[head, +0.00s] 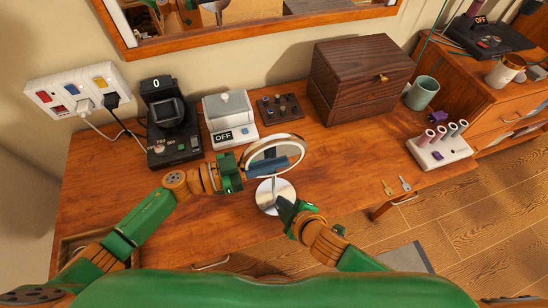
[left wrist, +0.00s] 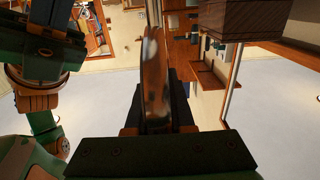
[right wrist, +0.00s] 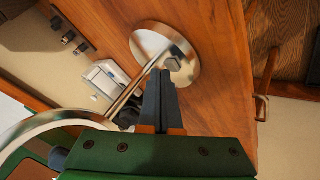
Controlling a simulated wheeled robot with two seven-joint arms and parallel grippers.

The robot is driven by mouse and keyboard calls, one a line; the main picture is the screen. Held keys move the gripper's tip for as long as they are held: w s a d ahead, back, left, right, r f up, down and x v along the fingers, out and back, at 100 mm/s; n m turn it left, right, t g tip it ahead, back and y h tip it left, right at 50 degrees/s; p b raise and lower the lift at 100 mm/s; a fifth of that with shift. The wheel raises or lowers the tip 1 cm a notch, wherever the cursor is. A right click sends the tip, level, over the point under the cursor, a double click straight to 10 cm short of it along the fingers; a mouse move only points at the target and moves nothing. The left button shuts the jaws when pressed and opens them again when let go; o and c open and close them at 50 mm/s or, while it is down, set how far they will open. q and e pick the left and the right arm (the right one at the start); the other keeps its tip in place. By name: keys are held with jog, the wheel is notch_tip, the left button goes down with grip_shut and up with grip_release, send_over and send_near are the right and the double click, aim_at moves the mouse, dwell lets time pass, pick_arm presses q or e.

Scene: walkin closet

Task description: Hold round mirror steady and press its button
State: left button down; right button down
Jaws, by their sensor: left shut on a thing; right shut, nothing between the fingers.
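The round mirror (head: 298,140) stands on the wooden table, with a pale ring frame, thin stem and round shiny base (head: 270,190). My left gripper (head: 244,168) is shut on its left rim; the rim shows edge-on between the fingers in the left wrist view (left wrist: 155,75). A small grey faceted button (right wrist: 173,64) sits on the base (right wrist: 150,38) in the right wrist view. My right gripper (head: 284,204) is shut and empty, low over the base. Its fingertips (right wrist: 160,76) are right by the button; I cannot tell whether they touch it.
Behind the mirror are a small scale-like device (head: 229,118), a dark knob panel (head: 280,108) and a dark wooden box (head: 360,78). A black device (head: 172,135) stands left. The table between is clear.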

jog(key=shift+f, duration=0.25)
dwell(0.5)
jog(key=shift+r, duration=0.7)
notch_tip(320, 180, up, 6)
dwell(0.4)
pick_arm(q)
jog(key=c, duration=0.7)
grip_release()
